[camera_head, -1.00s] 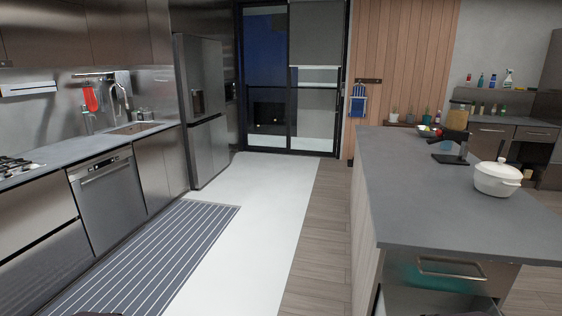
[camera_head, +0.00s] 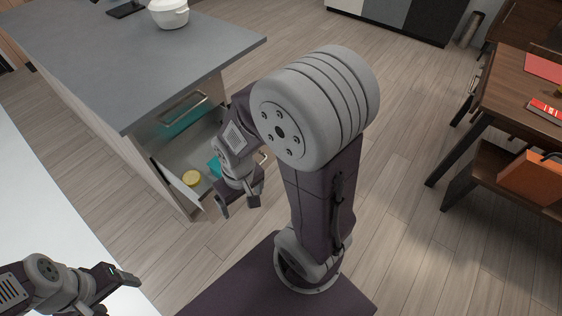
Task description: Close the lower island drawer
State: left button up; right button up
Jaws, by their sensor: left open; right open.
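The lower island drawer (camera_head: 168,157) is pulled out from the end of the island, below the upper drawer with its metal handle (camera_head: 183,107). A round yellow item (camera_head: 191,178) and a teal item (camera_head: 214,166) lie inside it. My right arm hides much of the drawer's front; a bit of its handle (camera_head: 263,158) shows beside the arm. My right gripper (camera_head: 238,206) is open and empty, pointing down by the drawer's front end; I cannot tell whether it touches. My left gripper (camera_head: 118,281) is open and empty at the lower left, apart from the drawer.
The grey island top (camera_head: 135,55) carries a white pot (camera_head: 169,13) at its far side. A wooden table (camera_head: 520,85) with a bench (camera_head: 500,175) stands at the right. The wooden floor between island and table is clear.

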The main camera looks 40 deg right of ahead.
aim_at(192, 149)
jog(key=z, duration=1.15)
jog(key=i+j+u, duration=0.1)
jog(key=u, duration=0.25)
jog(key=i+u, duration=0.4)
jog(key=k+j, duration=0.05)
jog(key=k, duration=0.05)
